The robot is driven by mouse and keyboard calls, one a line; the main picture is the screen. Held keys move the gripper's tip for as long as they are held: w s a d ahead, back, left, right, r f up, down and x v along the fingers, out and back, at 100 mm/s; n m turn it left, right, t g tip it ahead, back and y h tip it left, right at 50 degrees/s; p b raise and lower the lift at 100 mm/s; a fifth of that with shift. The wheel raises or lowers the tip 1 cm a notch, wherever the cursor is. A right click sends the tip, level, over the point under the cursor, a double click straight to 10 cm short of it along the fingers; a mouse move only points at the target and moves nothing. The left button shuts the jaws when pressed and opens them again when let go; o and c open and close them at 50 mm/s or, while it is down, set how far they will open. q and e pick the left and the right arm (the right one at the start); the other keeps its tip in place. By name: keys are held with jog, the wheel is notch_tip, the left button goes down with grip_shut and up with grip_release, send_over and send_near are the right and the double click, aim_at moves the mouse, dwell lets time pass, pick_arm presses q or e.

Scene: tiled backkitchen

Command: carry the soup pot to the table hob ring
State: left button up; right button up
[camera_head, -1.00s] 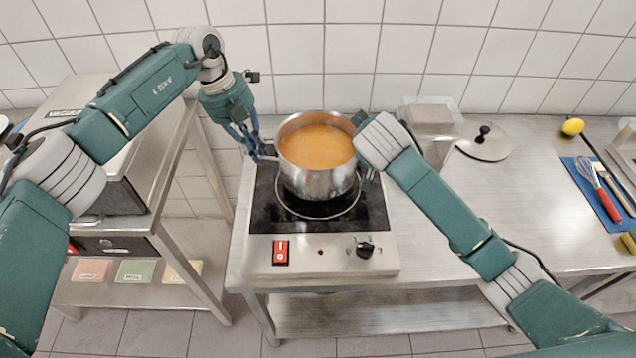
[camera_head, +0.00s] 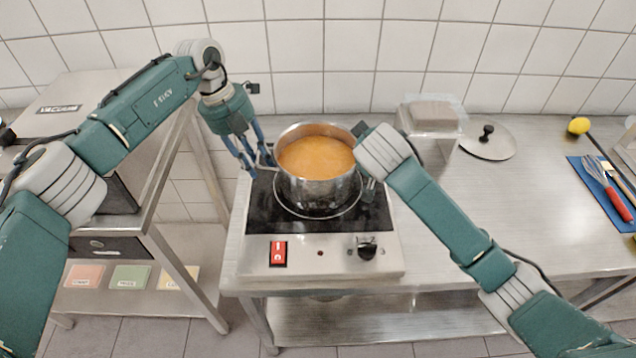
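The steel soup pot (camera_head: 318,193) holds orange soup and is upright over the hob ring (camera_head: 345,213) on the dark table hob. It appears to rest there, with the ring showing around its front and sides. My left gripper (camera_head: 255,166) is at the pot's left side. Its blue fingers are spread, and the pot's left loop handle (camera_head: 263,156) shows beside them; they do not look closed on it. My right gripper (camera_head: 369,186) is at the pot's right side. My own wrist hides most of it and the right handle, so its grip is unclear.
The hob's front panel has a red switch (camera_head: 278,253) and a black knob (camera_head: 367,248). A clear container (camera_head: 432,122) and a pot lid (camera_head: 488,142) stand to the right. A steel stand (camera_head: 160,232) is left.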

jog(key=shift+a, duration=0.15)
jog(key=shift+s+a+r, duration=0.1)
jog(key=shift+s, duration=0.05)
pick_arm(q)
jog(key=v, duration=0.8)
pick_arm(e)
jog(key=v, duration=1.1)
jog(key=shift+s+r, duration=0.2)
jog(key=shift+r, duration=0.05)
